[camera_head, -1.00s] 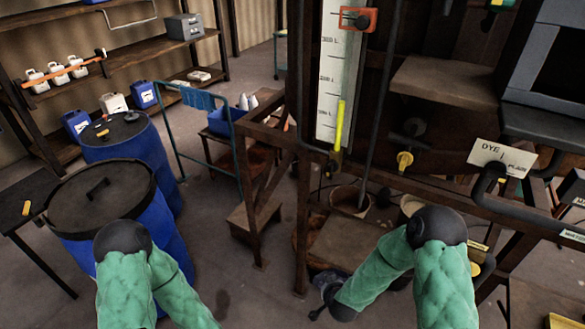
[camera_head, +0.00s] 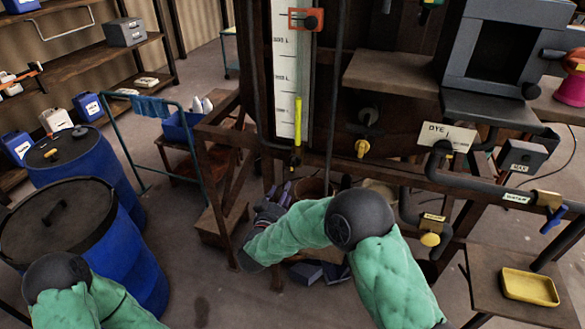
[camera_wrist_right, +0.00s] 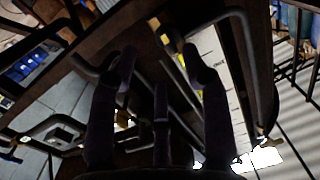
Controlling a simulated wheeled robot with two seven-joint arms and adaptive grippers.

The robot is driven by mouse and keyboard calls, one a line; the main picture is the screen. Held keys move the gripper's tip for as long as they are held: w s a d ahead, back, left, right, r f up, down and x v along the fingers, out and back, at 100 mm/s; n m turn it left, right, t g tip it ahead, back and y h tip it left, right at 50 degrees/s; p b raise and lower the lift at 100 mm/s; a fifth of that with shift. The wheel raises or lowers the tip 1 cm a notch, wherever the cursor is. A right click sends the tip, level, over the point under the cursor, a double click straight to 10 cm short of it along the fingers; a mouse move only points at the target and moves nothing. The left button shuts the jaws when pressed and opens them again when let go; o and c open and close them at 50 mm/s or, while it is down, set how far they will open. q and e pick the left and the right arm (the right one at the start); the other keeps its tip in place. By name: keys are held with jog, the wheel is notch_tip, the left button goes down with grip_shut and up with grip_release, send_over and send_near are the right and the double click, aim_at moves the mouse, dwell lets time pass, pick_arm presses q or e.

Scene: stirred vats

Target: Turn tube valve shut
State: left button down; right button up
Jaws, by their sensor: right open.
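The sight tube (camera_head: 298,118) stands on a white scale board (camera_head: 285,75), with yellow liquid in its lower part. A small dark and yellow valve (camera_head: 295,157) sits at its foot; its handle is too small to read clearly. My right gripper (camera_head: 284,192) is below this valve, in front of the wooden frame, open and apart from it. In the right wrist view the fingers (camera_wrist_right: 158,62) are spread with nothing between them, and the white board shows beyond them to the right. My left arm shows at the lower left, but its gripper is outside the view.
A wooden frame beam (camera_head: 235,138) and a dark pipe run close around the tube's foot. A second yellow-handled valve (camera_head: 362,148) is to the right. Blue barrels (camera_head: 128,250) stand at left, a blue trolley (camera_head: 140,106) behind. A yellow tray (camera_head: 530,287) lies at right.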

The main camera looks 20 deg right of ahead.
aim_at(293, 167)
jog(key=shift+m+h, duration=0.3)
jog(key=shift+h, duration=0.2)
jog(key=x, duration=0.3)
jog(key=r+x, duration=0.1)
jog(key=x, duration=0.3)
jog(key=r+x, duration=0.1)
jog(key=x, duration=0.2)
jog(key=shift+w+d+r+b, duration=0.1)
jog(key=shift+d+b, duration=0.05)
jog(key=shift+b, duration=0.25)
grip_shut()
